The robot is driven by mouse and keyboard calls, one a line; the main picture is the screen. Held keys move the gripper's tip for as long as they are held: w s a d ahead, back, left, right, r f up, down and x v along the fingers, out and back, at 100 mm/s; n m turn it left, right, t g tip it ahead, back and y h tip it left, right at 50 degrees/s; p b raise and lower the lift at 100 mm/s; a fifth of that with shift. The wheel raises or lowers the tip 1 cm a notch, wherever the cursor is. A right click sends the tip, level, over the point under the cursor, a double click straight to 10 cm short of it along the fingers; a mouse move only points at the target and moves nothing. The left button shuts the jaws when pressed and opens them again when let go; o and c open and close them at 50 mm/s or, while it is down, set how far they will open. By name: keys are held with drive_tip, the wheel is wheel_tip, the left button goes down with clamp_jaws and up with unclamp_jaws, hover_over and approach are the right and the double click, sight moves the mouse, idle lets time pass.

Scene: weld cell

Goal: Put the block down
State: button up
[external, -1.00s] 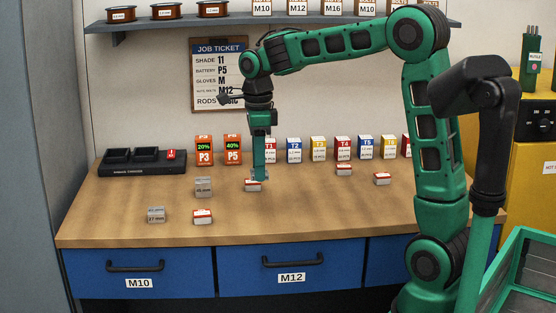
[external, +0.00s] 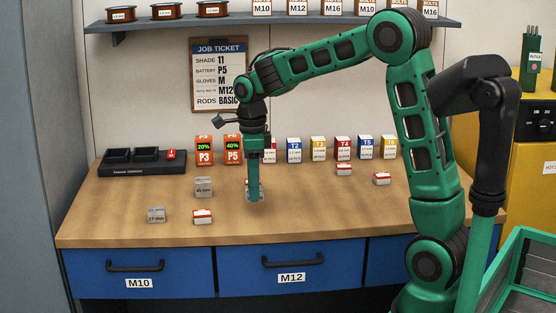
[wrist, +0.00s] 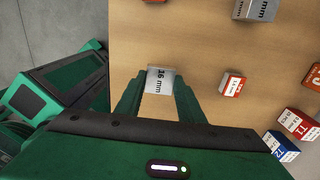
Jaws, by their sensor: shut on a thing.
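The block (wrist: 161,80) is silvery grey and marked 16 mm. In the wrist view it sits between the two green fingers, with its marked face showing. My gripper (wrist: 158,92) is shut on it. In the external view my gripper (external: 254,194) points straight down, low over the middle-left of the wooden bench (external: 330,215). The block there is mostly hidden by the fingers, and I cannot tell whether it touches the bench.
A small red-and-white block (wrist: 232,85) lies beside the held one. A grey block (external: 203,187), another grey block (external: 156,215) and a red-and-white block (external: 203,217) stand to the left. Labelled boxes (external: 294,150) line the back.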

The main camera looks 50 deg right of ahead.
sight(255, 212)
drive_tip(key=shift+w+d+f, duration=0.3)
drive_tip(key=shift+d+f, duration=0.05)
drive_tip(key=shift+d, duration=0.2)
drive_tip(key=shift+f, duration=2)
drive_tip(key=o, duration=1.1)
drive_tip(key=shift+f, duration=0.1)
wheel_tip(255, 212, up, 12)
drive_tip(key=shift+r, duration=0.15)
